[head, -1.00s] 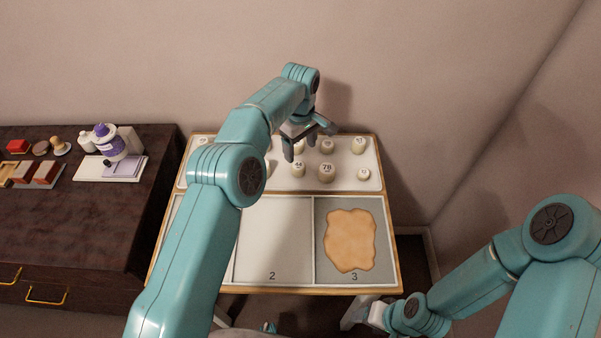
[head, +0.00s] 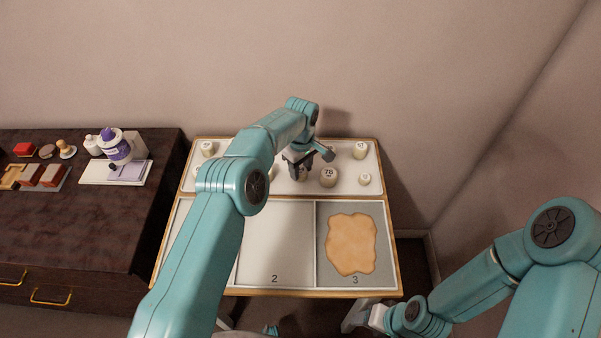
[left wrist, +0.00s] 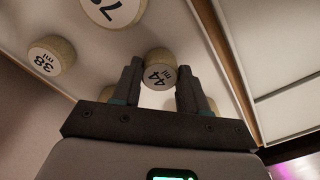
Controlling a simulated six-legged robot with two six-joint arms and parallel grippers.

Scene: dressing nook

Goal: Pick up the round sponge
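Several short, cream, round pieces with numbered white tops stand on the white back shelf of the table. One marked 44 (left wrist: 158,70) lies between the fingertips of my left gripper (left wrist: 158,82) in the left wrist view. The fingers are apart, and I cannot tell whether they touch it. In the head view my left gripper (head: 305,165) is low over the shelf and partly hides that piece. A flat brown round item (head: 47,151) lies on the dresser. I cannot tell for sure which round thing is the sponge. My right gripper (head: 377,317) shows only in part.
Close by stand pieces marked 78 (head: 328,176) and 38 (left wrist: 50,55). The table's front has numbered panels, with a tan irregular patch (head: 351,243) on panel 3. The dark dresser (head: 90,220) at left holds brushes, a red item and a purple-capped bottle (head: 114,146).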

